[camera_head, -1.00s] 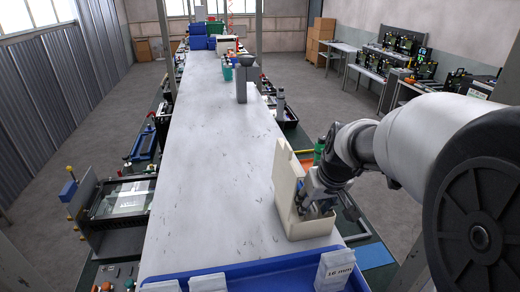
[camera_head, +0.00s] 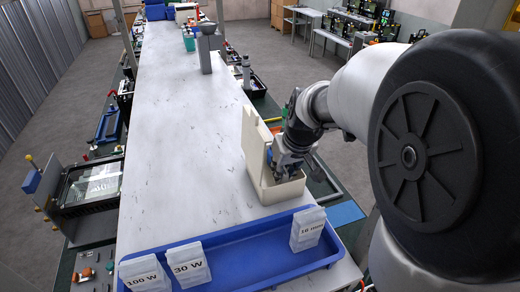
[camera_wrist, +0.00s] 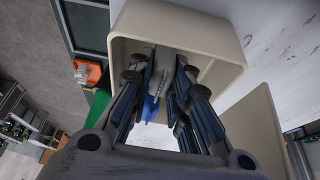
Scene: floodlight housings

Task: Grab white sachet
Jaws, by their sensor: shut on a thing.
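A cream box (camera_head: 274,192) with its lid standing open is at the right edge of the long table. My gripper (camera_head: 285,172) reaches down into it. In the wrist view, my gripper (camera_wrist: 166,78) has its fingers inside the box (camera_wrist: 190,22). They are shut on a small pale thing (camera_wrist: 163,68) with a screw-like shape on it. It looks like the white sachet, but the fingers hide most of it. A blue piece (camera_wrist: 150,108) shows between the fingers, below the pale thing.
A blue tray (camera_head: 262,266) at the table's near end holds white label holders reading 100 W (camera_head: 145,274), 30 W (camera_head: 188,264) and 16 mm (camera_head: 308,229). A grey post-like fixture (camera_head: 205,50) stands farther back. The middle of the table (camera_head: 185,140) is clear.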

